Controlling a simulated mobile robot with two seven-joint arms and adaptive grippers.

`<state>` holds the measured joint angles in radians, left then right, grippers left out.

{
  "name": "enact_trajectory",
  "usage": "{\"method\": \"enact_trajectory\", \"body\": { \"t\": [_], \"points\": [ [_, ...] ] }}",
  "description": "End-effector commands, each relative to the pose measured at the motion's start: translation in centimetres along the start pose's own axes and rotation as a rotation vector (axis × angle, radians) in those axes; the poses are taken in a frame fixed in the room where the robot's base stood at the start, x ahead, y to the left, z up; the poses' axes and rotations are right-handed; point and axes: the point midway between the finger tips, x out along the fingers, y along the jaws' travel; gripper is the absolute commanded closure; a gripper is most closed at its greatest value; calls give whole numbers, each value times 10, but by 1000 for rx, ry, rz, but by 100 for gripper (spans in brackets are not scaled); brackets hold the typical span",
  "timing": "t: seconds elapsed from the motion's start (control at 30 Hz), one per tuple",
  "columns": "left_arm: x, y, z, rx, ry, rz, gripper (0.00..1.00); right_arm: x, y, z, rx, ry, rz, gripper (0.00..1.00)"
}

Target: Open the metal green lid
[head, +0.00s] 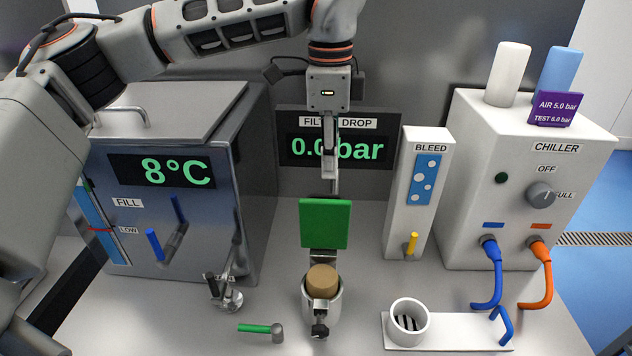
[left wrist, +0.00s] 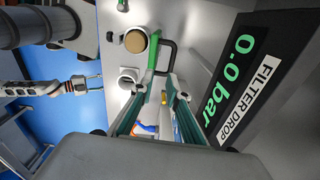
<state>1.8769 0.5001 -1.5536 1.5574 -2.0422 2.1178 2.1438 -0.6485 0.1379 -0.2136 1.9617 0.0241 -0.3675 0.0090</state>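The green lid (head: 325,224) is a square plate standing upright at the back of a small metal cup (head: 307,305). The cup's mouth is uncovered, and a tan round plug (head: 322,281) shows in it. In the left wrist view the lid (left wrist: 152,52) is seen nearly edge-on beside the plug (left wrist: 135,41). My left gripper (head: 331,185) points down just above and behind the lid's top edge. Its fingertips (left wrist: 175,90) are apart with nothing between them. My right gripper (left wrist: 96,84) shows small in the left wrist view, away from the lid, fingers apart.
A metal tank (head: 185,215) stands left, with a clamp fitting (head: 226,297) and a green-handled piece (head: 262,329) before it. The bleed box (head: 417,195) and chiller (head: 525,185) stand right. A white cup (head: 408,322) sits front right. A display panel (head: 293,158) is behind my left gripper.

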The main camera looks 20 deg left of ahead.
Motion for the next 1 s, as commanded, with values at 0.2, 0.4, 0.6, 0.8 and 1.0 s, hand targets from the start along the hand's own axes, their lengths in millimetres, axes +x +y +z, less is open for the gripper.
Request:
{"method": "enact_trajectory", "body": {
  "t": [0.2,0.4,0.6,0.8,1.0],
  "points": [
    [8,-19,9,-63,-26,-63,85,0,0,-1,0,0,0,60],
    [36,-19,10,-60,-25,-58,85,-2,2,-3,-3,0,1,60],
    [64,-21,10,-60,-24,-58,85,-4,3,-6,-4,0,2,60],
    [78,-22,10,-59,-23,-60,85,-5,3,-7,-4,0,2,60],
    [79,-22,10,-59,-23,-60,85,-5,3,-7,-3,0,2,60]
  ]
}}
